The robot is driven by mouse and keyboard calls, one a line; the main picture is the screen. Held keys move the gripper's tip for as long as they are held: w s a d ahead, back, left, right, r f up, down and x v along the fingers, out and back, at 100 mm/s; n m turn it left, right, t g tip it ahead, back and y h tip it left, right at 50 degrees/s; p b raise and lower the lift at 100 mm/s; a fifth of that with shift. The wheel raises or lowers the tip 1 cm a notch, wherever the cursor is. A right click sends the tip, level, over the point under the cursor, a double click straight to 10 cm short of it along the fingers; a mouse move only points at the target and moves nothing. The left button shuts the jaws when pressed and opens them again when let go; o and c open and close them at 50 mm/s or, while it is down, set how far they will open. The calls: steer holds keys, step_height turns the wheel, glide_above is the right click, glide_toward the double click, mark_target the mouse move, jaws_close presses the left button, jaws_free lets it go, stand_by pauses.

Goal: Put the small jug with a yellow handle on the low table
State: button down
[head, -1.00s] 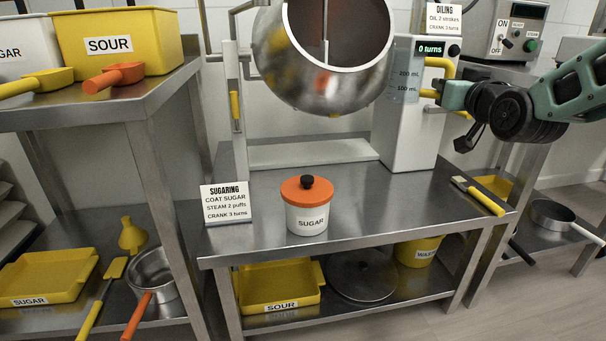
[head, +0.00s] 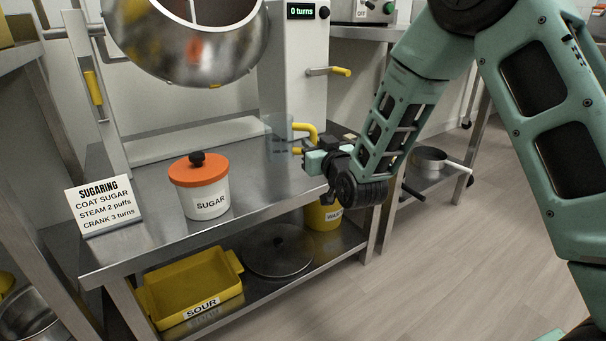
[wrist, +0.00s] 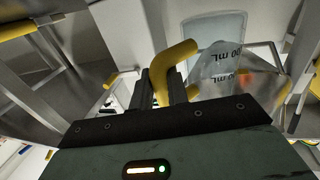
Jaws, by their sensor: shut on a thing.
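The small jug (head: 280,146) is clear, with a yellow handle (head: 308,128). My gripper (head: 302,150) is shut on that handle, at the right end of the low steel table (head: 145,205). The jug appears upright in the head view, in front of the machine's white housing. I cannot tell whether its base touches the tabletop. In the wrist view the yellow handle (wrist: 176,62) stands at the dark fingers, and the clear jug (wrist: 222,68) with upside-down mL marks is to its right.
A sugar jar (head: 205,202) with an orange lid and a sugaring sign (head: 103,205) stand on the table. A steel drum (head: 190,45) hangs above it. A yellow crank (head: 340,72) sticks out from the housing. A yellow sour tray (head: 190,287) is on the lower shelf.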

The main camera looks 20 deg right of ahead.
step_height(320, 180, down, 7)
steer(key=shift+r+b, duration=0.2)
steer(key=shift+b, duration=1.05)
steer(key=shift+f, duration=0.2)
steer(key=c, duration=1.4)
jaws_free()
steer(key=shift+o, duration=0.2)
steer(key=shift+r, duration=0.1)
